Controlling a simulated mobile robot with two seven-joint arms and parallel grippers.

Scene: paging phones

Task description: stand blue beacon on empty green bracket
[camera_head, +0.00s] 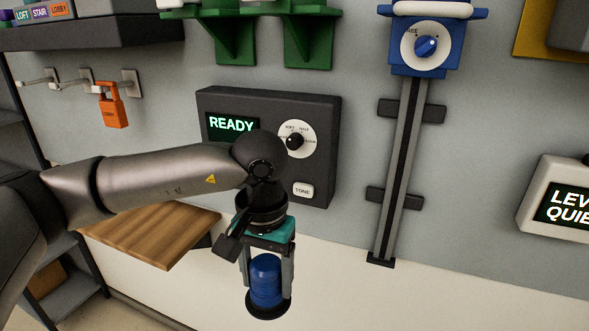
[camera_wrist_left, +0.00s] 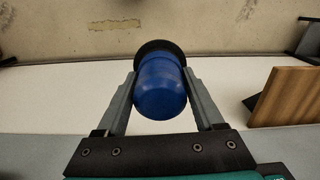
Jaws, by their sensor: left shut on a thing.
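The blue beacon (camera_head: 266,279) is a domed blue cylinder on a wider black base. My left gripper (camera_head: 267,285) is shut on it, one finger on each side, below the grey panel. The beacon hangs upright with its black base at the bottom. In the left wrist view the beacon (camera_wrist_left: 160,88) sits between the fingers (camera_wrist_left: 160,95). Two green brackets (camera_head: 235,40) and (camera_head: 308,42) are on the wall at the top. The left one has something pale on it at the frame edge; the tops are cut off. My right gripper is not in view.
A dark panel (camera_head: 325,120) reading READY, with a dial and TONE button, is on the wall behind my left arm. A blue slider box (camera_head: 425,45) on a rail stands right of it. A wooden shelf (camera_head: 150,232) is at left.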

